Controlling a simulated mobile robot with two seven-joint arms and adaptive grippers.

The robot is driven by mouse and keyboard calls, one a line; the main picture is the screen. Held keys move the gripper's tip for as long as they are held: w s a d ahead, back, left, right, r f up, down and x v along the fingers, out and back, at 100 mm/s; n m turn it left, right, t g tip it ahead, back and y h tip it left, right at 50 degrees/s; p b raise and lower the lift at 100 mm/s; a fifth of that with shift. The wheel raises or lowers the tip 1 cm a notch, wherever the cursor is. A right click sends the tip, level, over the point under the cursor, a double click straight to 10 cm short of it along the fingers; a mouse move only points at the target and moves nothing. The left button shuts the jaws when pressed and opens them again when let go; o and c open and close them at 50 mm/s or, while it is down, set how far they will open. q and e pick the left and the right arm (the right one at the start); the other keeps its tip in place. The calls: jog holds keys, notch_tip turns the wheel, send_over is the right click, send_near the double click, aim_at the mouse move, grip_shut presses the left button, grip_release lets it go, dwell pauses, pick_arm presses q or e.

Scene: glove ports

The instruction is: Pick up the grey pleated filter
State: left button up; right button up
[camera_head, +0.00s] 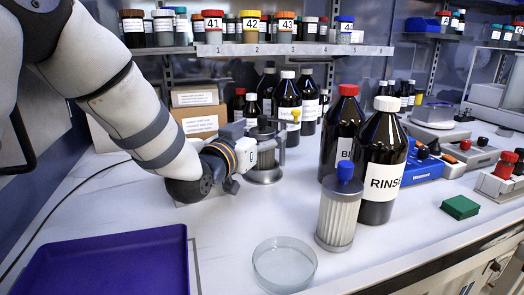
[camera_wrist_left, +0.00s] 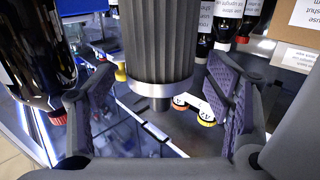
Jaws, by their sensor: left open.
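A grey pleated filter (camera_head: 266,158) stands upright on the bench, with a metal base at its foot; its top is partly hidden by my gripper. In the left wrist view the pleated filter (camera_wrist_left: 158,40) shows large and upside down, with a metal band at its end. My left gripper (camera_head: 248,150) is open at the filter's left side in the head view. In the wrist view the fingers of the left gripper (camera_wrist_left: 160,105) are spread on either side of the filter, with gaps visible. My right gripper is not in view.
A paler pleated filter with a blue cap (camera_head: 339,215) stands in front, beside the RINSE bottle (camera_head: 380,165). Dark bottles (camera_head: 287,105) stand close behind my gripper. A glass dish (camera_head: 284,264) and a purple tray (camera_head: 105,265) lie at the front. Jars line the shelf (camera_head: 290,49).

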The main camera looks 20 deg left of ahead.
pick_arm(q)
jog(key=shift+w+d, duration=0.2)
jog(key=shift+w, duration=0.5)
jog(key=shift+r, duration=0.1)
jog(key=c, duration=1.4)
